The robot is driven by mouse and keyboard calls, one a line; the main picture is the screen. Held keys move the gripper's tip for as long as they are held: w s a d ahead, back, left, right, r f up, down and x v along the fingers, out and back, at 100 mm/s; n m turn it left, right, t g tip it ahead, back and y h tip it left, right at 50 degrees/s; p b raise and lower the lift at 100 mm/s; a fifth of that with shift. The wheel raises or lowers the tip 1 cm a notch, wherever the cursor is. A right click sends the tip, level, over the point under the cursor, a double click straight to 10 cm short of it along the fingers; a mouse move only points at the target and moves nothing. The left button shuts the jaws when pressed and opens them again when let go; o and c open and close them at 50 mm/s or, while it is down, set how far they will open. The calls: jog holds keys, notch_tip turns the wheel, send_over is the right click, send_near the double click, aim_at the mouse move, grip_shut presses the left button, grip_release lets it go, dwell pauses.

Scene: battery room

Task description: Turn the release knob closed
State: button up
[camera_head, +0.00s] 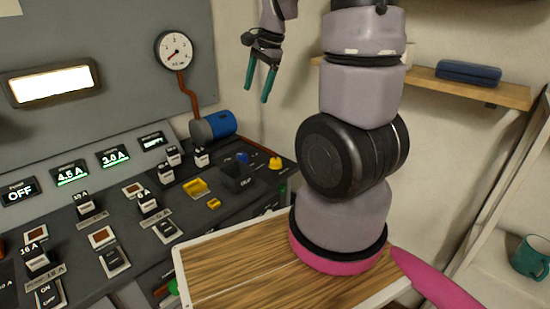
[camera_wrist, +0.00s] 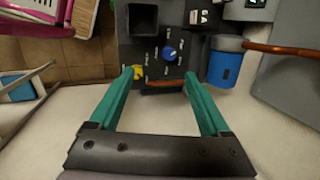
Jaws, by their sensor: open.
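My gripper (camera_head: 258,92) is open and empty, in the air above the far end of the control panel (camera_head: 130,235). In the wrist view its green fingers (camera_wrist: 159,76) point toward that end of the panel. A round blue knob (camera_wrist: 170,53) lies beyond and between the fingertips, apart from them. It also shows in the head view (camera_head: 243,157), partly hidden behind a black box. A yellow knob (camera_wrist: 138,71) is close to the left fingertip in the picture; it also shows in the head view (camera_head: 275,163). I cannot tell which is the release knob.
A black open-topped box (camera_head: 238,176) stands beside the blue knob. A blue cylinder (camera_head: 220,124) and a gauge (camera_head: 174,50) are behind. Several switches line the panel. Air around my gripper looks clear.

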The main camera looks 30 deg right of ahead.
jog(key=w+d+f+m+g+h, duration=0.1)
jog(key=w+d+f+m, duration=0.2)
jog(key=f, duration=0.5)
jog(key=m+g+h, duration=0.1)
jog(key=m+g, duration=0.1)
jog(key=m, duration=0.1)
send_near(276, 160)
notch_tip(276, 160, down, 9)
jog(key=shift+s+a, duration=0.15)
grip_shut()
